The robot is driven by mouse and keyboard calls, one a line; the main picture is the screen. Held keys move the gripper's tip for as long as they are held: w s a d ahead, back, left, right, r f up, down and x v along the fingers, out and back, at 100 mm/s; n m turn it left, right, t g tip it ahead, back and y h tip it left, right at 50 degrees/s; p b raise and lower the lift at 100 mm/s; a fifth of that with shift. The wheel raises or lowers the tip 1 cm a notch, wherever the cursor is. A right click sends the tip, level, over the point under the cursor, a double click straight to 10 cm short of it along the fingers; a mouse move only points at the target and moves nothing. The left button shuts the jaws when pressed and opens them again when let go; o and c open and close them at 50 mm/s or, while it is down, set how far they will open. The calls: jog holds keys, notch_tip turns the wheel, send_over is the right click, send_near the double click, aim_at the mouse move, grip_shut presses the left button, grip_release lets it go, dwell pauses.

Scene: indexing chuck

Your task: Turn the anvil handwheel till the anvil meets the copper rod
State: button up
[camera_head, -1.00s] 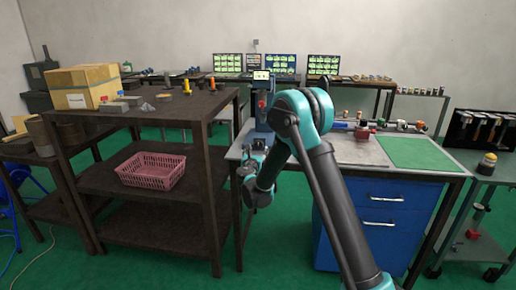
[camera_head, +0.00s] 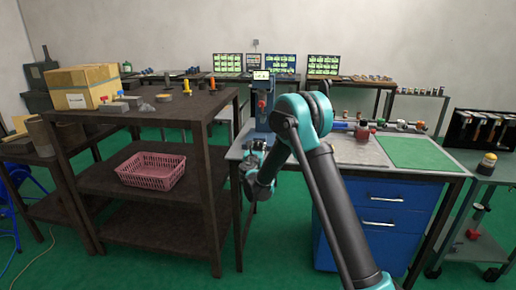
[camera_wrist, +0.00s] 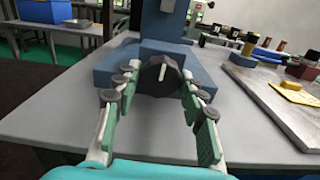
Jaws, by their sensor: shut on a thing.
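The anvil handwheel is a dark, ridged knob (camera_wrist: 160,76) with a white line on its face, in the middle of the wrist view. It sits low on the front of a blue test stand (camera_wrist: 108,66). My gripper (camera_wrist: 162,90) has one finger on each side of the knob and is shut on it. In the head view the blue stand (camera_head: 263,122) rises behind my arm, with a small lit display (camera_head: 261,76) on top and a red part (camera_head: 262,104) on it. I cannot make out the anvil or the copper rod in either view.
The stand is on a grey bench (camera_head: 362,152) with a green mat (camera_head: 415,153) at right. Several tools and a yellow item (camera_wrist: 290,85) lie right of the stand. A dark shelf unit (camera_head: 150,186) with a pink basket (camera_head: 151,171) stands close to my arm's left.

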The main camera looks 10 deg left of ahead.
jog(key=shift+c, duration=0.5)
jog(key=shift+m, duration=0.4)
